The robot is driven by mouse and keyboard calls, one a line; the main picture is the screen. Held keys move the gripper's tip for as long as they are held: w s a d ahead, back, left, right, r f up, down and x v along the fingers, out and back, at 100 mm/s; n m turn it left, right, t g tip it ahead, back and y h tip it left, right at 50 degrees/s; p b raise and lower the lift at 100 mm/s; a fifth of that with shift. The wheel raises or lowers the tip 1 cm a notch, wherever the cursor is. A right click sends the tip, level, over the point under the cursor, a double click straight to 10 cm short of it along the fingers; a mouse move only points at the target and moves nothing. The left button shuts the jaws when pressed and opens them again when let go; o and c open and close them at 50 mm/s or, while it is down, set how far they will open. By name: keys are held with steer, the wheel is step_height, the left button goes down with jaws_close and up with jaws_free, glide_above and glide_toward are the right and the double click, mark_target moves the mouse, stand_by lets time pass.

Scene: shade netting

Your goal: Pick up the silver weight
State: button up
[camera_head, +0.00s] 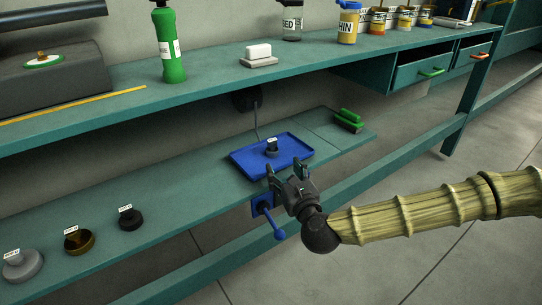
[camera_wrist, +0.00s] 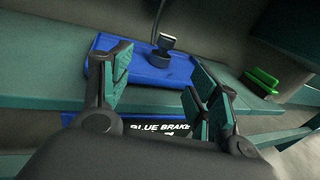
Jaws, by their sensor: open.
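A silver-grey weight (camera_head: 22,265) with a white tag stands on the lower shelf at the far left of the head view; it is not in the wrist view. A dark weight with a white tag (camera_head: 271,149) stands on the blue tray (camera_head: 243,165); it also shows in the wrist view (camera_wrist: 161,56). My gripper (camera_head: 286,174) is open and empty in front of the tray's front edge, far to the right of the silver weight. In the wrist view its fingers stand apart (camera_wrist: 160,76), with the tray beyond them.
A brass-coloured weight (camera_head: 79,242) and a black weight (camera_head: 131,218) stand right of the silver one. A blue lever (camera_head: 272,220) sits by the shelf front, near my gripper. A green brush (camera_head: 348,120) lies right of the tray. The upper shelf (camera_head: 215,87) overhangs behind.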

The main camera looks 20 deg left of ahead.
mark_target(273, 147)
steer(key=shift+m+t, duration=0.3)
steer(key=x, duration=0.2)
steer(key=b+x, duration=0.1)
steer(key=x, duration=0.4)
steer(key=shift+w+d+r+b, duration=0.2)
steer(key=shift+r+b, duration=0.15)
steer(key=shift+b, duration=0.05)
steer(key=shift+b+x, duration=0.85)
steer(key=shift+x, duration=2.15)
steer(key=c, duration=1.3)
